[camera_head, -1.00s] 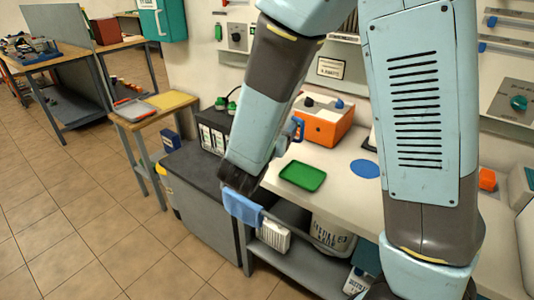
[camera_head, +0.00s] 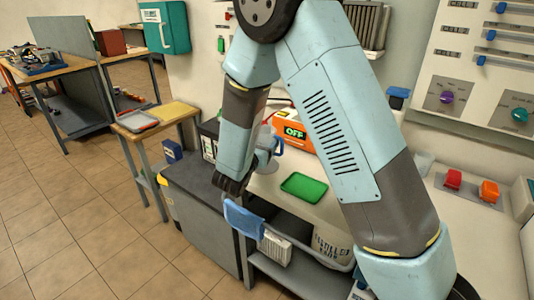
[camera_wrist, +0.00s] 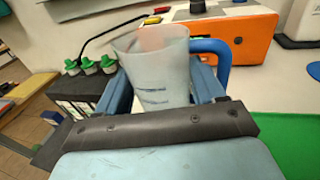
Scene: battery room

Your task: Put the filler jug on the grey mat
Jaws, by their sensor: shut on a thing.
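The filler jug (camera_wrist: 155,62) is a translucent, tapered cup with a blue handle on its right side in the wrist view. My gripper (camera_wrist: 160,88) is shut on it, one blue finger on each side, and it looks roughly upright. In the head view mostly its blue handle (camera_head: 279,146) shows, beside my forearm and in front of the orange charger; my fingers are largely hidden there.
A green tray (camera_head: 303,186) lies on the pale bench, also at right in the wrist view. An orange charger (camera_wrist: 245,38) stands behind the jug. A black battery with green caps (camera_wrist: 90,66) is at left. A blue cloth (camera_head: 243,216) hangs at the front edge.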

